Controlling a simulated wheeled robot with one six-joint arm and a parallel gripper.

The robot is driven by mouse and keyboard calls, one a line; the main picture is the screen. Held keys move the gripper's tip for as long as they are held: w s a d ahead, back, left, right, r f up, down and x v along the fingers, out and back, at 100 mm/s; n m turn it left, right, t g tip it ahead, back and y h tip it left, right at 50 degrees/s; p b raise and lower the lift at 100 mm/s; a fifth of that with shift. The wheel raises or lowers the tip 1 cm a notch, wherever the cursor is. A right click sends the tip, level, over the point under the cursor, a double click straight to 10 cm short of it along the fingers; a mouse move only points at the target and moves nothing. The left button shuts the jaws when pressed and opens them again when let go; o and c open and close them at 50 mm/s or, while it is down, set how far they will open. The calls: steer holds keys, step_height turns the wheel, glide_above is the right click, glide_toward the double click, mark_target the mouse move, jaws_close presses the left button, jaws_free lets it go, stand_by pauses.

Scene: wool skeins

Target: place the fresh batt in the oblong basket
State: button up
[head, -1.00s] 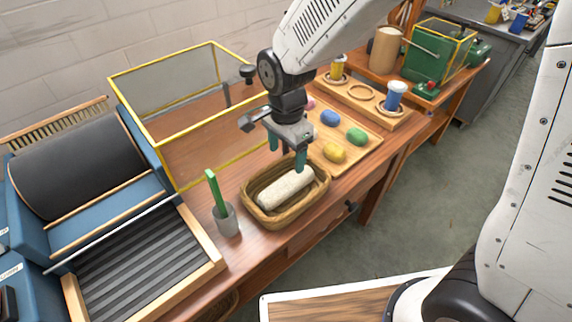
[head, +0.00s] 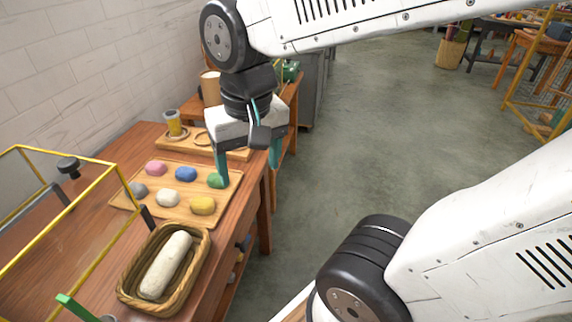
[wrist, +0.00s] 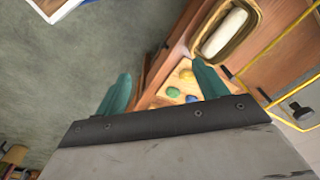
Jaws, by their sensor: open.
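The fresh batt, a cream-white roll (head: 166,265), lies lengthwise inside the oblong wicker basket (head: 203,262) near the front edge of the wooden bench. Both also show in the wrist view, the batt (wrist: 225,34) within the basket (wrist: 253,19). My gripper (head: 248,165) is open and empty. It hangs to the right of and beyond the basket, around the bench's edge, apart from the batt. In the wrist view its two teal fingers (wrist: 160,90) are spread wide with nothing between them.
A wooden tray (head: 150,203) with several coloured wool lumps lies behind the basket, close to my gripper. A yellow-framed clear case (head: 105,232) stands at the left. A board with a yellow spool (head: 173,123) is farther back. Open floor (head: 350,130) lies to the right.

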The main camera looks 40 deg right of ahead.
steer(key=s+d+r+n, duration=0.1)
steer(key=s+d+n, duration=0.1)
steer(key=s, duration=0.4)
steer(key=shift+d+n, duration=0.3)
steer(key=shift+d, duration=0.1)
stand_by(0.8)
